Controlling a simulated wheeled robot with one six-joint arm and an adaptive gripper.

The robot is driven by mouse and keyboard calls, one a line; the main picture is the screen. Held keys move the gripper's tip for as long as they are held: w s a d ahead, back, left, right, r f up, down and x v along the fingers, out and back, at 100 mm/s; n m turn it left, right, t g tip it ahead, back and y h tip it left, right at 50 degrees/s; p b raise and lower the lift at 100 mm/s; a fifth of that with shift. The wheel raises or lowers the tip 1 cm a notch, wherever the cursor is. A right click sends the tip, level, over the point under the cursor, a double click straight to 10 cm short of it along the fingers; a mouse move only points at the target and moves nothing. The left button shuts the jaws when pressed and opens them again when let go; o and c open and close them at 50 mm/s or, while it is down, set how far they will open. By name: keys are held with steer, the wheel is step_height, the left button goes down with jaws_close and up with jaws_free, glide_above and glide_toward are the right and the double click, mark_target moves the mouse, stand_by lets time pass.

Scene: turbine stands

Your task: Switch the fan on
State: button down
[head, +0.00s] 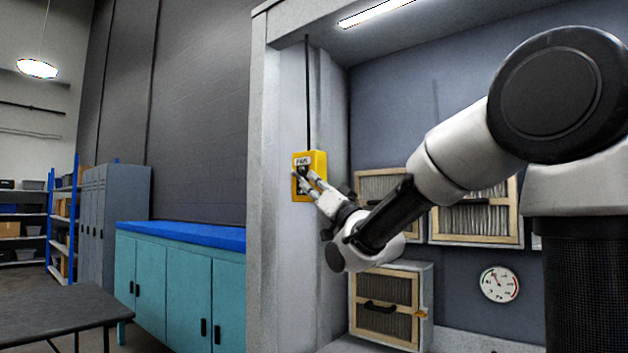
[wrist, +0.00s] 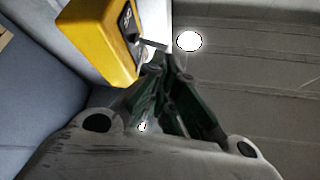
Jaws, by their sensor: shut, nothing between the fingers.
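The yellow fan switch box (head: 318,160) is fixed to the pale post of the booth, with a cable running up from it.
Framed filters (head: 475,222) hang on the booth's back wall, with another filter unit (head: 385,305) below. A round gauge (head: 499,284) is at lower right. Teal cabinets (head: 170,285) with a blue top stand left of the post. A dark table (head: 60,308) is at lower left.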

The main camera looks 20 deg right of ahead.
steer(key=v, duration=0.9)
steer(key=shift+s, duration=0.3)
steer(key=shift+a+f, duration=0.15)
steer(key=w+d+f+g+h, duration=0.1)
steer(key=w+f+g+h, duration=0.15)
steer(key=f, duration=0.55)
steer(key=w+d+f+g+h, duration=0.1)
steer(key=d+f+g+h, duration=0.1)
steer(key=f+g+h, duration=0.35)
steer(key=s+d+f+g, duration=0.3)
steer(key=s+f, duration=0.2)
steer(key=f, duration=0.5)
steer(key=s+d+f+g+h, duration=0.1)
steer(key=s+d+f+g, duration=0.1)
steer(key=s, duration=1)
steer(key=s+d+f+g+h, duration=0.1)
steer(key=s+d+g, duration=0.3)
steer(key=s, duration=0.8)
steer(key=shift+f+g, duration=0.45)
steer(key=shift+g, duration=0.05)
